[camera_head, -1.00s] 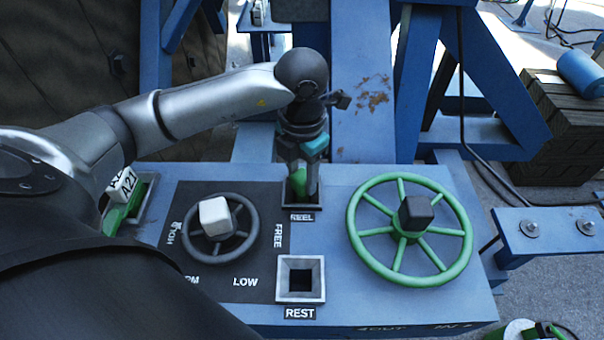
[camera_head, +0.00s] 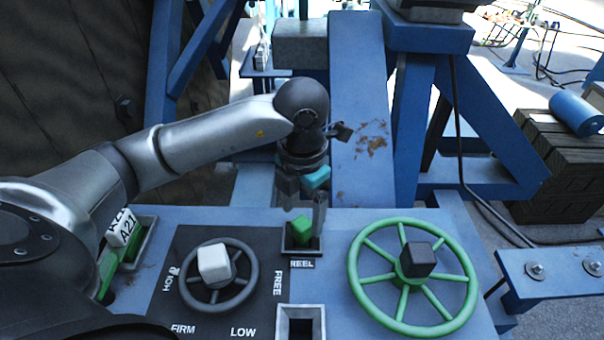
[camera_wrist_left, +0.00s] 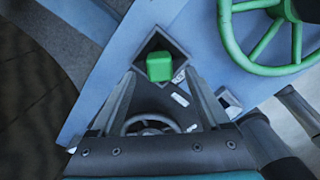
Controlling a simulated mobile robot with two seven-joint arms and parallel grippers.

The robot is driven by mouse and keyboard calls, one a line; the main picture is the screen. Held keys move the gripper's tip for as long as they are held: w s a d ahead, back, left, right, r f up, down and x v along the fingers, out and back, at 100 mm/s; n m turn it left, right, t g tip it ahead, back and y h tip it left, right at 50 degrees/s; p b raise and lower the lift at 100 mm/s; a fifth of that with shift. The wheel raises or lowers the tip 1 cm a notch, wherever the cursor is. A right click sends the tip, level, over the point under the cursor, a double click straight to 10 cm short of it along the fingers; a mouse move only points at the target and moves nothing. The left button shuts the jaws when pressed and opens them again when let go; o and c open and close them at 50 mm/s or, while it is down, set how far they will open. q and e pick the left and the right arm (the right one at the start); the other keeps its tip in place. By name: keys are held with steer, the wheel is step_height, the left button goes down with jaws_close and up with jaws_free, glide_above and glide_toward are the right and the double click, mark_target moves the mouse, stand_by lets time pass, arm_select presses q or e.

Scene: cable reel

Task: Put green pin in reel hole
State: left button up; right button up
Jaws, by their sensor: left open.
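The green pin (camera_head: 301,229) stands in the square hole labelled REEL (camera_head: 288,248), with its green top showing above the rim. In the left wrist view the green pin (camera_wrist_left: 159,66) sits inside the dark square socket, just beyond the fingertips. My left gripper (camera_head: 303,205) is above the pin with its fingers apart, pointing down and holding nothing. How deep the pin sits cannot be told. The square hole labelled REST (camera_head: 300,311) is in front, partly cut off by the frame's lower edge. My right gripper is not in view.
A green handwheel (camera_head: 413,300) with a dark knob is right of the reel hole. A small dark wheel with a white knob (camera_head: 214,262) is to the left. A tagged green piece (camera_head: 131,250) sits in a socket at far left. Blue beams stand behind the panel.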

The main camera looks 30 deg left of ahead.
arm_select(q)
step_height(320, 180, up, 12)
steer(key=p, duration=0.1)
steer(key=shift+r, duration=0.15)
stand_by(0.7)
